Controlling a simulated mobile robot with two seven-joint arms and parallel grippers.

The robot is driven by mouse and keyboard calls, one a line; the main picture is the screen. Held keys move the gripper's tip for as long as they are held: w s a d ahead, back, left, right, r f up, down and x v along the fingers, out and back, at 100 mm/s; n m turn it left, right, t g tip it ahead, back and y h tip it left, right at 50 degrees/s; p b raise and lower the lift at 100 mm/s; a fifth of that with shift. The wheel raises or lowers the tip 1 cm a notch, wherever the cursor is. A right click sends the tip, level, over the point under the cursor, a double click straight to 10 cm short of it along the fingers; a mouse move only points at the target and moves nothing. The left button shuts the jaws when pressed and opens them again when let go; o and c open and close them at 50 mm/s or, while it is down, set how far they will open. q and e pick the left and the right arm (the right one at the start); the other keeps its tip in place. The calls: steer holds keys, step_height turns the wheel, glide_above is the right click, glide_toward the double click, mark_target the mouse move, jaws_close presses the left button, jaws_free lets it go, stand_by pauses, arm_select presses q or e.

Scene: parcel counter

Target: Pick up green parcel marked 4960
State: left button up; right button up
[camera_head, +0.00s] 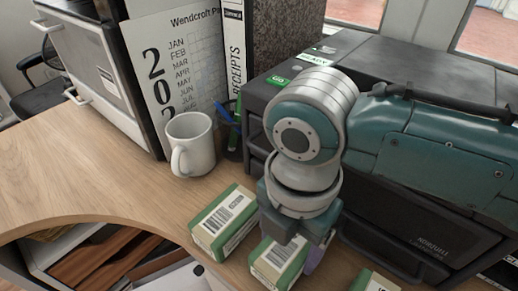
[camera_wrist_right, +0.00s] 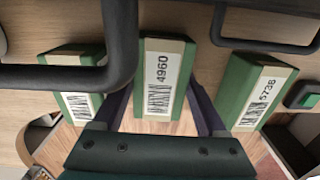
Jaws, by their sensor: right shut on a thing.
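The green parcel marked 4960 (camera_wrist_right: 161,80) is upright in the middle of the right wrist view, with a white label and barcode. My right gripper (camera_wrist_right: 160,108) is shut on it, one finger on each side. In the head view the gripper (camera_head: 298,246) points down over this parcel (camera_head: 273,263), hiding part of it. I cannot tell whether the parcel is clear of the counter. My left gripper is not in view.
Another green parcel (camera_head: 224,222) stands to the left, and one (camera_head: 374,281) shows at the bottom edge. A white mug (camera_head: 192,145), a pen holder and a dark printer (camera_head: 420,235) stand behind. The wooden counter (camera_head: 90,165) is clear at left.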

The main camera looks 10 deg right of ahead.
steer(key=c, duration=0.7)
steer(key=shift+c, duration=0.2)
